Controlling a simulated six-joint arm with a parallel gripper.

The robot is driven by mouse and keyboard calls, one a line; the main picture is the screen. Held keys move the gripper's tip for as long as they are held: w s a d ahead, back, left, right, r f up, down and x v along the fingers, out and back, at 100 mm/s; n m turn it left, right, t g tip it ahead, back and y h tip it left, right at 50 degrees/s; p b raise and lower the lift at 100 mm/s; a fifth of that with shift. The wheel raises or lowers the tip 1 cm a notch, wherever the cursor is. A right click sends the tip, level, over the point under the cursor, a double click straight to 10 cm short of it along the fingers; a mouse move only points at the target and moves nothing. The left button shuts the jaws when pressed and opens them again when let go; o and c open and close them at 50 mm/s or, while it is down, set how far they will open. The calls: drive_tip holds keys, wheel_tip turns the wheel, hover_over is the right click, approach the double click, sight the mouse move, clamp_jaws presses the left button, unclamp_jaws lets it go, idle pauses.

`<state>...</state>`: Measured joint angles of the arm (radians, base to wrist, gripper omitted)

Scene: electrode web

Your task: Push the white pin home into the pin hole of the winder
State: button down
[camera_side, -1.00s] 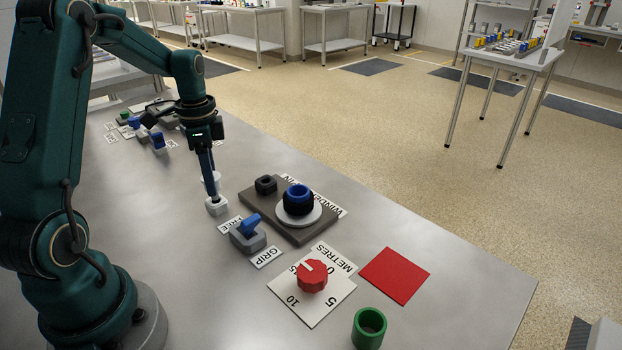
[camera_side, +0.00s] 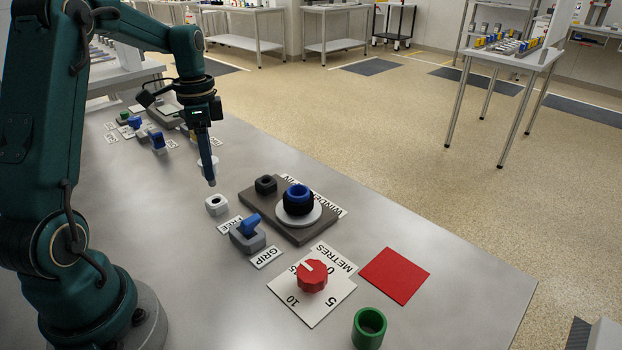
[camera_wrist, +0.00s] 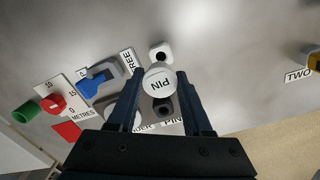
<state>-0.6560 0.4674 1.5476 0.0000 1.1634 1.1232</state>
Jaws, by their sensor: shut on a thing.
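My gripper (camera_side: 210,180) is shut on the white pin (camera_side: 215,161). In the wrist view the pin's round top (camera_wrist: 160,83), marked PIN, sits between both fingers. The fingers hide part of the pin in the side view. It hangs above and clear of a small white square holder (camera_side: 217,205), whose opening is empty. The winder (camera_side: 288,227) is a brown-grey plate with a blue and black spool (camera_side: 298,200) on a white disc. The pin hole is in a dark square collar (camera_side: 265,185) on the plate's back left corner, to the right of my gripper; the collar also shows in the wrist view (camera_wrist: 163,108).
A grey block with a blue lever (camera_side: 248,232), labelled FREE and GRIP, stands in front of the winder. A red METRES knob (camera_side: 312,276), red square (camera_side: 394,275) and green ring (camera_side: 369,328) lie further right. The table between holder and winder is clear.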

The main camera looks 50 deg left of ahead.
drive_tip(key=w+d+r, duration=0.3)
drive_tip(key=w+r, duration=0.2)
drive_tip(key=w, duration=0.5)
drive_tip(key=shift+w+d+m, duration=0.15)
drive_tip(key=shift+d+m, duration=0.15)
drive_tip(key=shift+d, duration=0.05)
drive_tip(key=shift+f, duration=0.1)
drive_tip(key=shift+f, duration=2.85)
drive_tip(key=shift+f, duration=1.7)
drive_tip(key=shift+c, duration=1.2)
unclamp_jaws()
drive_tip(key=shift+r, duration=0.1)
